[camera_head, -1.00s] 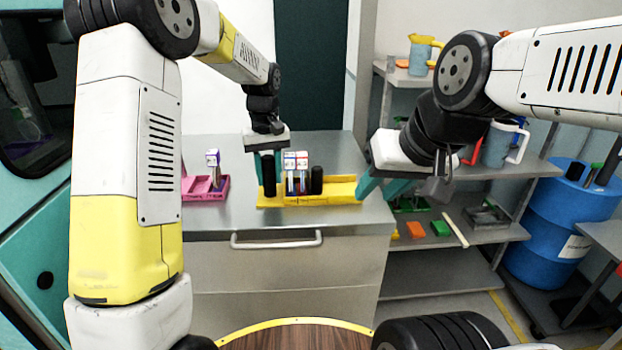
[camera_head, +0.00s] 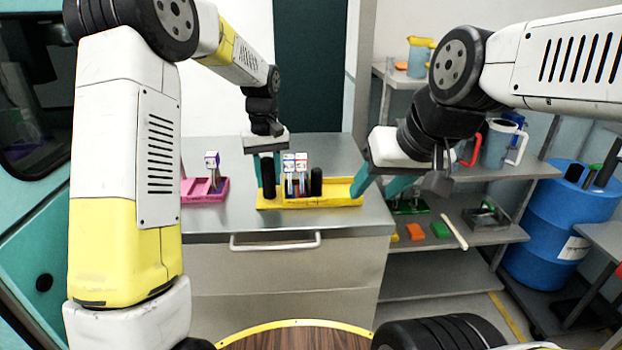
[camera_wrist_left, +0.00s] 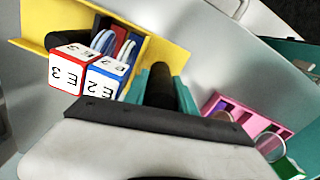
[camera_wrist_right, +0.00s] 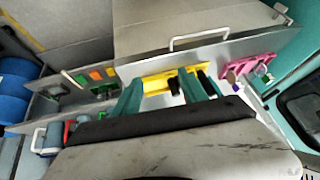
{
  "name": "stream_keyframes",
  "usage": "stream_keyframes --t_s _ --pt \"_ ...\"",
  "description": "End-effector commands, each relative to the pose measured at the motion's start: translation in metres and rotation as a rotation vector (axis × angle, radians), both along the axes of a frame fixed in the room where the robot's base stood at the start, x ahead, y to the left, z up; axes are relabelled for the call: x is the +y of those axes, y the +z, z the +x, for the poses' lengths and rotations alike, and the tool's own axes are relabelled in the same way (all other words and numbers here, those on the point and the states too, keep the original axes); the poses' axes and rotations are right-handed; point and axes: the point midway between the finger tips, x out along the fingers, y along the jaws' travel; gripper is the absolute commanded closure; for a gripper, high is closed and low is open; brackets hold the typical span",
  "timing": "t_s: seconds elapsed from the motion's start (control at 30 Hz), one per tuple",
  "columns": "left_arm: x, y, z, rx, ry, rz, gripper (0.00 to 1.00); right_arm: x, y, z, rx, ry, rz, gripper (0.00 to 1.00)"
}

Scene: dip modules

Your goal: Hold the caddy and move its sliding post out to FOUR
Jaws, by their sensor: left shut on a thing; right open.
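The yellow caddy (camera_head: 343,188) sits on the steel worktop. Two upright modules, one red-topped (camera_wrist_left: 68,70) and one blue-topped (camera_wrist_left: 104,78), stand in it side by side between two black posts. My left gripper (camera_head: 267,168) is shut on the left black post (camera_head: 268,183), which also shows between its fingers in the left wrist view (camera_wrist_left: 160,84). The right black post (camera_head: 316,182) stands close beside the modules. My right gripper (camera_head: 378,188) is open and empty by the caddy's right end, apart from the right post. Any FOUR mark is too small to read.
A drawer handle (camera_head: 276,241) runs along the worktop's front. To the right are shelves with jugs (camera_head: 496,145) and small blocks, and a blue drum (camera_head: 570,215).

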Motion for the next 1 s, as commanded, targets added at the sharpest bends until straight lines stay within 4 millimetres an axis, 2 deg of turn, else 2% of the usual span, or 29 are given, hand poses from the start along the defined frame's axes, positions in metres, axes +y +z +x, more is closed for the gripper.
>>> stream_keyframes --t_s 0.17,0.3,0.5,0.67,0.8,1.0 --pt "0.0 0.001 0.0 -0.002 0.0 -0.001 1.0 0.003 0.015 0.031 0.04 0.156 -0.097 0.5" --pt "0.0 0.001 0.0 -0.002 0.0 -0.002 1.0 0.009 0.027 0.069 0.081 0.349 -0.204 0.5" --pt "0.0 0.001 0.0 -0.002 0.0 -0.002 1.0 0.022 0.032 0.126 0.141 0.635 -0.337 0.5" --pt "0.0 0.001 0.0 -0.002 0.0 -0.002 1.0 0.036 0.026 0.171 0.187 0.87 -0.423 0.5" --pt "0.0 0.001 0.0 -0.002 0.001 -0.002 1.0 0.05 0.012 0.209 0.227 1.072 -0.481 0.5" --pt "0.0 0.001 0.0 -0.002 0.001 -0.001 1.0 0.067 -0.009 0.248 0.266 1.307 -0.53 0.5"
